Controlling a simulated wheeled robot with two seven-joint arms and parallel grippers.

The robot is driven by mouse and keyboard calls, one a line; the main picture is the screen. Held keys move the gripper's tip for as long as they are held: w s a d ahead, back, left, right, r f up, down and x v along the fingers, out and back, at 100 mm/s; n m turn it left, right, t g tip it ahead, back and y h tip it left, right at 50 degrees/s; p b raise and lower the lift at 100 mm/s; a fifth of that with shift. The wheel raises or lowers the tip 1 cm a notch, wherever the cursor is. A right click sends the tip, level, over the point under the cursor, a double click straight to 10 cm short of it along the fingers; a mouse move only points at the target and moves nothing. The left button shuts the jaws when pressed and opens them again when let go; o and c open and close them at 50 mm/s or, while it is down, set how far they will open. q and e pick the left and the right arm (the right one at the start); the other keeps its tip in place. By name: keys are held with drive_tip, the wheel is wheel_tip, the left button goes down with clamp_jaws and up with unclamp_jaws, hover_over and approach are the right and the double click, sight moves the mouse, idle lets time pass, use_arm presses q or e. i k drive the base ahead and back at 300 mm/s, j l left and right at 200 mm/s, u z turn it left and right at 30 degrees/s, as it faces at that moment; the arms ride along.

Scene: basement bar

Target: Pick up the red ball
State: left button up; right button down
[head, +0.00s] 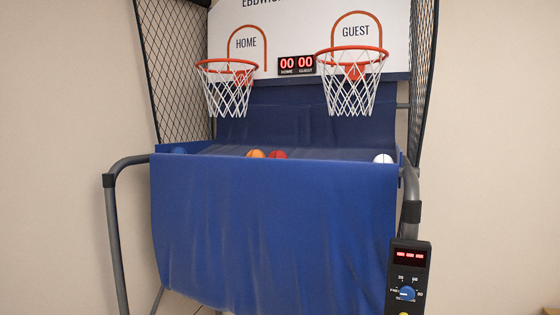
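The red ball (278,154) rests in the blue ball trough of an arcade basketball machine. Only its top shows above the blue front cloth (270,230); the rest is hidden. An orange ball (255,154) sits just to its left, very close or touching; I cannot tell which. Neither of my grippers is in the head view.
A white ball (383,158) sits at the trough's right end and a blue ball (180,150) at its left end. Grey tube frames (115,230) flank the cloth. A black control box (408,277) hangs at the front right. Two hoops with nets (228,92) hang above.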

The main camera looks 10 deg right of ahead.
sight(276, 153)
drive_tip(key=j+z, duration=0.2)
drive_tip(key=z, duration=0.6)
drive_tip(key=j+z, duration=0.35)
drive_tip(key=j, duration=0.35)
drive_tip(key=j+z, duration=0.35)
drive_tip(key=j, duration=0.35)
drive_tip(key=k+j, duration=0.1)
drive_tip(key=j, duration=0.5)
drive_tip(key=j+z, duration=0.1)
drive_tip(key=j, duration=0.5)
drive_tip(key=k, duration=0.05)
